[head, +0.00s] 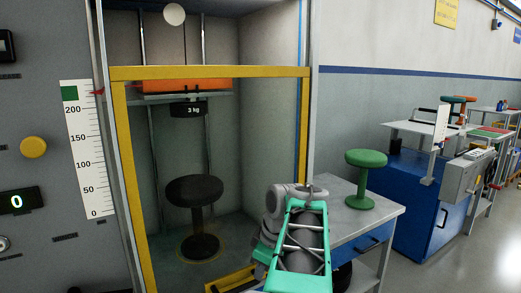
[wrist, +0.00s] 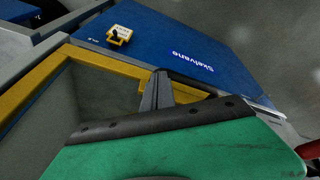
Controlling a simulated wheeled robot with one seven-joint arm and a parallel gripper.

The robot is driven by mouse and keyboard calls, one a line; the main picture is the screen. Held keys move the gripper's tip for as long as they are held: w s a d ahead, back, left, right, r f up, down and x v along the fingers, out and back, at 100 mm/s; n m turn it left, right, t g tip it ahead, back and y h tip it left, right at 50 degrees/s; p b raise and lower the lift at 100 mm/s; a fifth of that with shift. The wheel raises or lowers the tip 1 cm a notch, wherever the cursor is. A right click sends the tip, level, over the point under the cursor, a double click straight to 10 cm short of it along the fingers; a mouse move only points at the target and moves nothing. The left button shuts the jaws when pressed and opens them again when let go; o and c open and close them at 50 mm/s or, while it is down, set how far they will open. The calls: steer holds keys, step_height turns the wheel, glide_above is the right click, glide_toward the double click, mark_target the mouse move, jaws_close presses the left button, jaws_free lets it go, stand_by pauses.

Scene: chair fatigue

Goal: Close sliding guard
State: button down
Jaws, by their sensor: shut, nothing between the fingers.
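The sliding guard (head: 210,73) is a yellow frame around a clear pane at the front of the test cabinet. Its top bar sits high across the opening, and part of its lower bar (head: 231,281) shows at the bottom of the head view. In the head view my arm hides the fingers and the guard's lower right corner.
A grey side table (head: 338,221) with a green stool (head: 366,176) stands close to the right of my arm. A blue cabinet (head: 414,195) is farther right. Open floor lies at lower right.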

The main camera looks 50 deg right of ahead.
steer(key=shift+f+b, duration=0.4)
steer(key=shift+f, duration=0.65)
steer(key=shift+s+a+f, duration=0.1)
steer(key=shift+f, duration=0.05)
steer(key=w+a+p+v, duration=0.1)
steer(key=p+v, duration=0.8)
steer(key=v, duration=0.6)
steer(key=w+a+r+m+p, duration=0.1)
steer(key=w+a+r+p, duration=0.2)
steer(key=a+r+p, duration=0.35)
steer(key=w+a+r+p, duration=0.3)
steer(key=w+a+p, duration=0.1)
steer(key=a+p, duration=0.4)
steer(key=s+a+r+m+p, duration=0.1)
steer(key=s+a+r+p, duration=0.1)
steer(key=a+p, duration=0.4)
steer(key=s+a+r+m+p, duration=0.1)
steer(key=s+a+r+p, duration=0.1)
steer(key=a+p, duration=0.3)
steer(key=s+a, duration=0.1)
steer(key=a, duration=0.3)
steer(key=shift+s+m+p, duration=0.25)
steer(key=shift+m+p, duration=0.15)
